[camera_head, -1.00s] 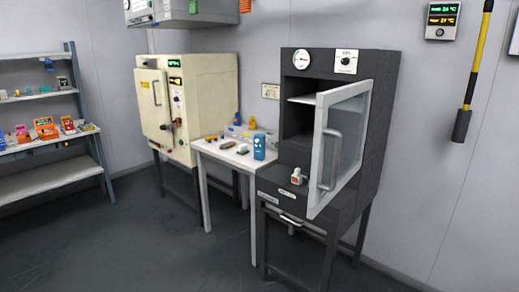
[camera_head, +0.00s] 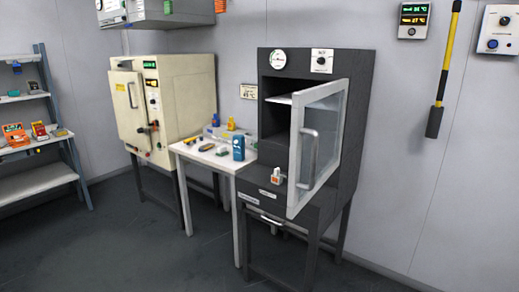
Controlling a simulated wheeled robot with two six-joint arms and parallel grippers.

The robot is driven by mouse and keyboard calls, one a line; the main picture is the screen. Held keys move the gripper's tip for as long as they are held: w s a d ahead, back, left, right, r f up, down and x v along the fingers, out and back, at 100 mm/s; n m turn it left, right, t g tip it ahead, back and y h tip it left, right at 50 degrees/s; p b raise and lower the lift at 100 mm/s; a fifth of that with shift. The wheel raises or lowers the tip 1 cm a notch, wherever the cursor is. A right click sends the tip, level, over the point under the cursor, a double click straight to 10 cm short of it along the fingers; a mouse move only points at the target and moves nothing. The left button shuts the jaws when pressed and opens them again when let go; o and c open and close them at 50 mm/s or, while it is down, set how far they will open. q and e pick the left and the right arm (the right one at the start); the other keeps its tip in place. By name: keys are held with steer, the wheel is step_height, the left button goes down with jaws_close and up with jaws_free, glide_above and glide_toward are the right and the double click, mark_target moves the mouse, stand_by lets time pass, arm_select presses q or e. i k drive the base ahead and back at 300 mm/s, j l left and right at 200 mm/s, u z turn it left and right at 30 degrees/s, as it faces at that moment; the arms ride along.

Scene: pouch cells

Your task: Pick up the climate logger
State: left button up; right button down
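I cannot tell for certain which object is the climate logger. An upright blue device (camera_head: 238,148) with pale markings stands at the right end of the white table (camera_head: 233,171). A small white device with an orange patch (camera_head: 277,176) sits on the front ledge of the dark oven (camera_head: 328,190), by the open door. Neither of my grippers is in view.
The dark oven's glass door (camera_head: 318,140) stands open towards me. A cream oven (camera_head: 187,93) stands left of the table. Several small items lie on the table. A shelf rack (camera_head: 45,175) is at the far left. The grey floor (camera_head: 120,255) in front is clear.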

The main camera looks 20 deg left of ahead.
mark_target(238, 148)
steer(key=i+j+z, duration=0.4)
steer(key=j, duration=0.3)
steer(key=i+j+z, duration=0.4)
steer(key=j, duration=0.4)
